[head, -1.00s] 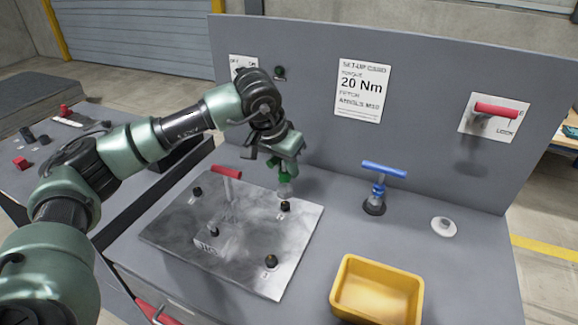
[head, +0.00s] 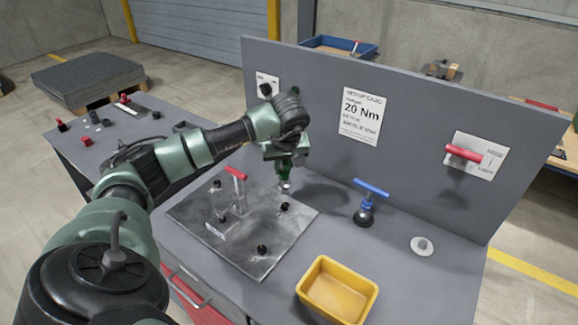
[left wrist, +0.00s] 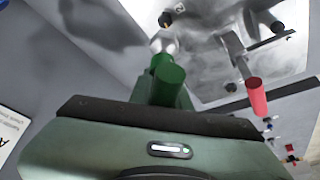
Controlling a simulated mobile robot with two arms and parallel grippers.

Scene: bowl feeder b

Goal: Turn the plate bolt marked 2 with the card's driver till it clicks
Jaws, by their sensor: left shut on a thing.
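My left gripper (head: 284,152) is shut on a green driver (head: 285,172), held upright with its silver tip down. The tip is close to the black bolt (head: 284,206) at the back right of the metal plate (head: 252,262), and appears apart from it. In the left wrist view the green driver (left wrist: 167,82) points toward the plate (left wrist: 212,68), with a black bolt (left wrist: 165,19) beyond its tip. Other black bolts sit on the plate, one of them at the front (head: 262,249). Bolt numbers are too small to read. The set-up card (head: 360,118) shows 20 Nm. My right gripper is out of view.
A red-handled lever (head: 236,173) rises from the plate, left of the driver. A blue T-handled driver (head: 371,188) stands in a dark base to the right. A yellow bin (head: 337,291) and a white round holder (head: 422,246) are on the bench. A panel (head: 410,130) closes the back.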

